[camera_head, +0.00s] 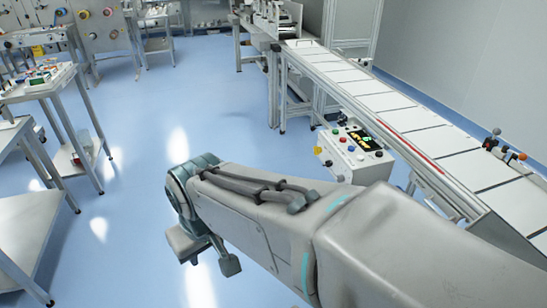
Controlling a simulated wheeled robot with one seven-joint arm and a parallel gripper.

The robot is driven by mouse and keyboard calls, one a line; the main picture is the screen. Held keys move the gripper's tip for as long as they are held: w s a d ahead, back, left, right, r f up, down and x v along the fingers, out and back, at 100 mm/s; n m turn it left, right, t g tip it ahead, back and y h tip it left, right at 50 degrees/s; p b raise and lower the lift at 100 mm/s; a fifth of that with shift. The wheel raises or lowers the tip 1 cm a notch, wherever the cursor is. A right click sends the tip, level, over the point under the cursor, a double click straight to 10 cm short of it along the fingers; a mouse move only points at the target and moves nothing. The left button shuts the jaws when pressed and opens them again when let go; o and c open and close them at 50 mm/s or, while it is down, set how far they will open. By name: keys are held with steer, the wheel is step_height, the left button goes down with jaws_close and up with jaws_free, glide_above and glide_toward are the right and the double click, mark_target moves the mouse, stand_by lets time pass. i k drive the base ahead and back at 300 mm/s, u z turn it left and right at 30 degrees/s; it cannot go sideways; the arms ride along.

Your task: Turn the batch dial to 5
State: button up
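A white control box (341,163) is mounted beside the conveyor, right of centre. Its dark display (364,139) shows a green character, perhaps a 6, with yellow characters below it, too small to read surely. Small coloured buttons and knobs sit around the display; I cannot tell which is the batch dial. My gripper (207,258) hangs over the blue floor, left of and nearer than the box, well apart from it. Its two fingers are spread and nothing shows between them. My forearm fills the lower right.
The conveyor (409,118) with white panels runs along the right. A small cluster of coloured parts (503,148) stands on its right edge. Metal tables (32,215) stand at the left. The blue floor (200,100) between is clear.

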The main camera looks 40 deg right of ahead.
mark_target(340, 178)
steer(key=z, duration=0.1)
steer(key=i, duration=0.65)
steer(key=z, duration=0.85)
steer(key=i, duration=0.45)
steer(key=z, duration=0.55)
